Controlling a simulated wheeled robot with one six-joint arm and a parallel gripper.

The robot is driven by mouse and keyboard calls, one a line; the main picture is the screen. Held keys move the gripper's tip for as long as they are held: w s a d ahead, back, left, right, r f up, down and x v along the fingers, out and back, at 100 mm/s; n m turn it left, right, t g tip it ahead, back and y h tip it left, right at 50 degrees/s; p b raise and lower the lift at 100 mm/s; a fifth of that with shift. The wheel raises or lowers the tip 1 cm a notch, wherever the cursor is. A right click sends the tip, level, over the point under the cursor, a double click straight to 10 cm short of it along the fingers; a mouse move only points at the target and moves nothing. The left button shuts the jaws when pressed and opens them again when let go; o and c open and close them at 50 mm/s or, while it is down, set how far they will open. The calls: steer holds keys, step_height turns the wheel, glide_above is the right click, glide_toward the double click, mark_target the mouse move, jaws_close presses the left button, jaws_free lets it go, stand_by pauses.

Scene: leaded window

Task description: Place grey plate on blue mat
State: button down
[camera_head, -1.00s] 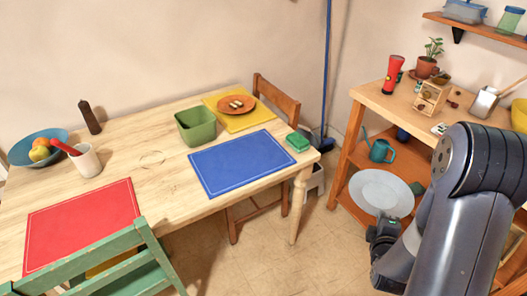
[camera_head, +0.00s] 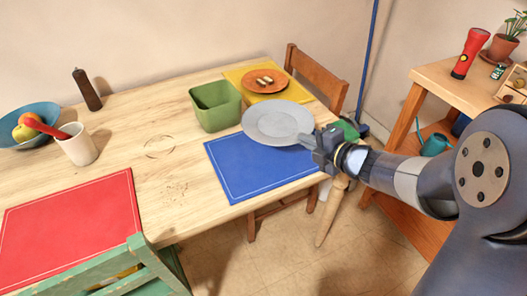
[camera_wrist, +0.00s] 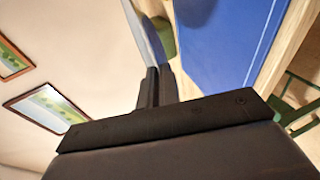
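The grey plate (camera_head: 277,122) is held out over the table, in front of the far part of the blue mat (camera_head: 258,172) in the head view. My gripper (camera_head: 308,140) is shut on the plate's right rim. In the wrist view the plate (camera_wrist: 146,32) shows edge-on between the fingers (camera_wrist: 157,86), and the blue mat (camera_wrist: 228,38) lies to the right. The plate looks roughly level and seems above the mat; the exact gap cannot be told. The mat's near part is bare.
A green bin (camera_head: 216,106) stands close to the plate's left. An orange plate (camera_head: 264,80) with food sits on a yellow mat (camera_head: 243,76) behind. A red mat (camera_head: 70,225), a white cup (camera_head: 78,147) and a pepper mill (camera_head: 87,90) are at left. A green object (camera_head: 347,128) is partly hidden by my gripper.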

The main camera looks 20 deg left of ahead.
steer(key=a+f, duration=0.1)
steer(key=a, duration=0.1)
steer(key=b, duration=0.2)
glide_above(297, 172)
steer(key=shift+g, duration=0.3)
step_height(297, 172, down, 4)
steer(key=shift+f, duration=0.25)
steer(key=shift+n, duration=0.3)
steer(key=shift+f+b, duration=0.4)
steer(key=shift+f, duration=1.75)
steer(key=shift+f, duration=0.15)
steer(key=c, duration=1.9)
jaws_free()
steer(key=shift+c, duration=0.2)
steer(key=p+v, duration=0.1)
steer(key=v, duration=1.1)
